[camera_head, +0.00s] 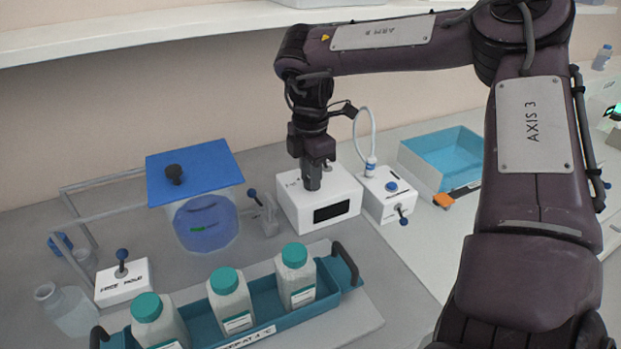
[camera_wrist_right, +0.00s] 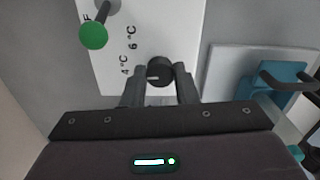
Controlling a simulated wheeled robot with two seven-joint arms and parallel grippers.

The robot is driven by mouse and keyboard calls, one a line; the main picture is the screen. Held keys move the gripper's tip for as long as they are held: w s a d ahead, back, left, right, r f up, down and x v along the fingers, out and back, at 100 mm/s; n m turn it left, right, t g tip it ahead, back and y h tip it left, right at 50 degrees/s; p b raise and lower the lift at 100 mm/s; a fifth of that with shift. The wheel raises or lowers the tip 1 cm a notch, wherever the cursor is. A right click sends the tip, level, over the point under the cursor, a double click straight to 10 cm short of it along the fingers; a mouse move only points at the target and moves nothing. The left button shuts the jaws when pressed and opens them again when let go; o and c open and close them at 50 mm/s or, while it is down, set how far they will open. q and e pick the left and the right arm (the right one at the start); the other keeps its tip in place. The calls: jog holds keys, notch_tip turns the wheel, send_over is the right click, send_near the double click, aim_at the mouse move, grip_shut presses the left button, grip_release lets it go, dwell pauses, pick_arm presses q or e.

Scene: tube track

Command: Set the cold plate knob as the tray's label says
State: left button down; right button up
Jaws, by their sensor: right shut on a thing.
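The cold plate (camera_head: 343,188) is a white box with a dark front panel (camera_head: 331,212), standing behind the bottle tray. My right gripper (camera_head: 312,186) points down over its top and is shut on the black knob (camera_wrist_right: 159,70). In the right wrist view the knob's pale pointer line points left, close to the "4 °C" mark (camera_wrist_right: 125,65); a "6 °C" mark (camera_wrist_right: 131,38) lies farther up. The blue tray (camera_head: 262,318) bears a white label (camera_head: 247,338) that seems to read "KEEP AT 4 °C". My left gripper is not in view.
A green-tipped lever (camera_wrist_right: 93,35) stands on the cold plate. Several teal-capped bottles (camera_head: 230,297) sit in the tray. A white switch box (camera_head: 388,197) is close on the right, a blue-lidded vessel (camera_head: 205,222) on the left. An open teal bin (camera_head: 445,155) stands farther right.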

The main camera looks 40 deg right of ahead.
jog(key=shift+m, duration=0.6)
jog(key=o, duration=1)
notch_tip(320, 180, up, 8)
jog(key=shift+f, duration=0.1)
dwell(0.4)
